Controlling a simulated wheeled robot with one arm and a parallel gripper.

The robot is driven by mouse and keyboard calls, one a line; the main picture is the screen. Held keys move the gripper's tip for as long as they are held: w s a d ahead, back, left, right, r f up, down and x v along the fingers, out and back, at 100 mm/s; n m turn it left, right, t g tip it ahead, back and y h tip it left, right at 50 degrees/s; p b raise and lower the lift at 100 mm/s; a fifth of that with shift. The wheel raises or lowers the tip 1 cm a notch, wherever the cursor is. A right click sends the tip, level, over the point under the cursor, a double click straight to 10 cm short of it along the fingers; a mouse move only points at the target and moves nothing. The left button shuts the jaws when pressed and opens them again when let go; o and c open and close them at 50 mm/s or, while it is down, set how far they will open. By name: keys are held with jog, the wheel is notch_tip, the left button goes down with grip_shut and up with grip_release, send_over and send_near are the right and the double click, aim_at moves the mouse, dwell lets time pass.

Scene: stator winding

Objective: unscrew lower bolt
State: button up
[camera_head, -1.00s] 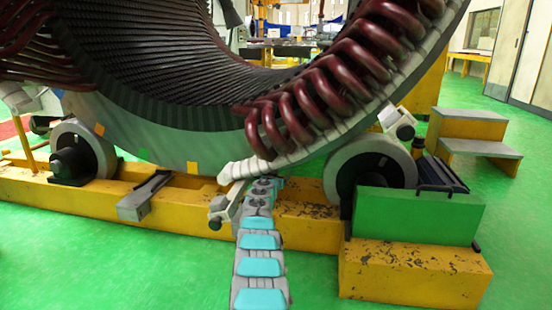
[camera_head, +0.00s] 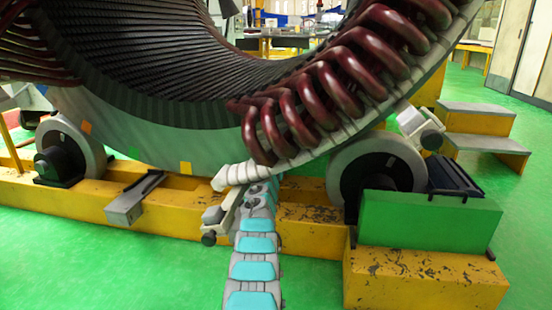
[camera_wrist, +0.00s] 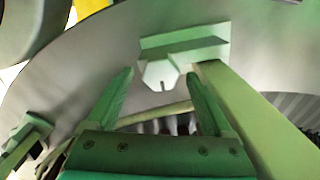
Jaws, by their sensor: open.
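A pale hexagonal bolt head (camera_wrist: 160,75) with a dark notch at its lower edge shows in the wrist view, just under a green-lit bracket (camera_wrist: 186,47) on a grey plate. My gripper (camera_wrist: 159,88) is open and empty. One finger is on each side of the bolt head in the picture, with gaps on both sides; I cannot tell whether the tips reach its depth. In the head view my arm runs up to the lower edge of the stator (camera_head: 150,130), and my gripper is hidden there.
A slanted green-lit bar (camera_wrist: 255,120) lies close to the right finger in the wrist view. In the head view, dark red coils (camera_head: 340,95) overhang the arm's end. A yellow base beam (camera_head: 85,205), a roller (camera_head: 375,165) and a green block (camera_head: 425,220) stand near.

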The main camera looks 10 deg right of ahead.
jog(key=shift+w, duration=0.2)
grip_shut()
dwell(0.6)
